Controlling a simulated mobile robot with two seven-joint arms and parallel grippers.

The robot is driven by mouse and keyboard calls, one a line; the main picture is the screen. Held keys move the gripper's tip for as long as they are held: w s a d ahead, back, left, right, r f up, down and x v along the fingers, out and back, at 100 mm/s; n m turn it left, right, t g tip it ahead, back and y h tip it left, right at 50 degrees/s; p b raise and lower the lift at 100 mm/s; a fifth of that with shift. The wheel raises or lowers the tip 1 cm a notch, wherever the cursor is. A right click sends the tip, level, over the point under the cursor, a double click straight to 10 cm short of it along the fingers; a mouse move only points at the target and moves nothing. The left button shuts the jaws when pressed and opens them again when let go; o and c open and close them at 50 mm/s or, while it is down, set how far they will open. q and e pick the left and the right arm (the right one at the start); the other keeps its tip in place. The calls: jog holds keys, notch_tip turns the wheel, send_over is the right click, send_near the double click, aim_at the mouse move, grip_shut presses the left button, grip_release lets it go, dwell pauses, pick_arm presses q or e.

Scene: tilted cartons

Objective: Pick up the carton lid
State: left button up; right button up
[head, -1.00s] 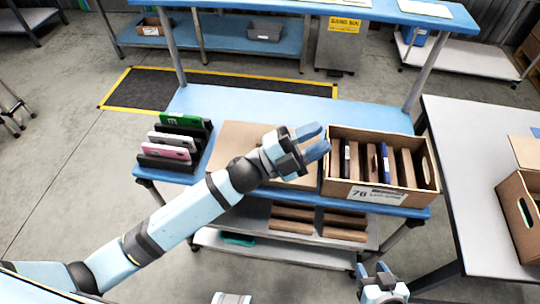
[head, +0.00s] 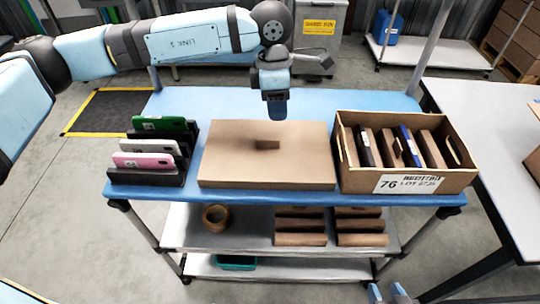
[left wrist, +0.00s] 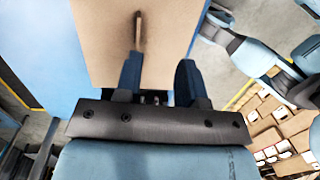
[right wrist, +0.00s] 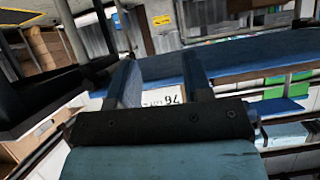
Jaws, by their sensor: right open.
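The carton lid (head: 235,168) is a flat brown cardboard piece lying on the blue table, with a small upright tab (head: 267,145) near its middle. The lid also shows in the left wrist view (left wrist: 105,40), with its tab (left wrist: 138,30) beyond the fingers. My left gripper (head: 277,112) points down over the lid's far part, apart from the tab. Its fingers are open and empty in the left wrist view (left wrist: 158,80). My right gripper (head: 388,293) is low at the bottom edge of the head view. It is open and empty in the right wrist view (right wrist: 160,80).
An open carton (head: 350,178) labelled 76 holds several upright items, right of the lid. A black rack (head: 148,178) with phone-like items stands left of it. A lower shelf (head: 255,235) carries a tape roll (head: 216,217) and brown blocks. A grey table (head: 490,120) is at right.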

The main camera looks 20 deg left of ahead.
pick_arm(q)
jog(key=w+a+y, duration=0.1)
jog(key=w+a, duration=0.1)
jog(key=a, duration=0.1)
jog(key=b, duration=0.1)
send_over(267, 141)
jog(key=shift+t, duration=0.4)
jog(key=f, duration=0.7)
jog(key=shift+w+d, duration=0.1)
jog(key=shift+w, duration=0.3)
jog(key=shift+s+f+b, duration=0.15)
jog(key=shift+f+b, duration=0.05)
jog(key=shift+f, duration=1.3)
jog(key=shift+s+f+b, duration=0.1)
jog(key=shift+f+b, duration=0.05)
jog(key=shift+f, duration=1.3)
grip_shut()
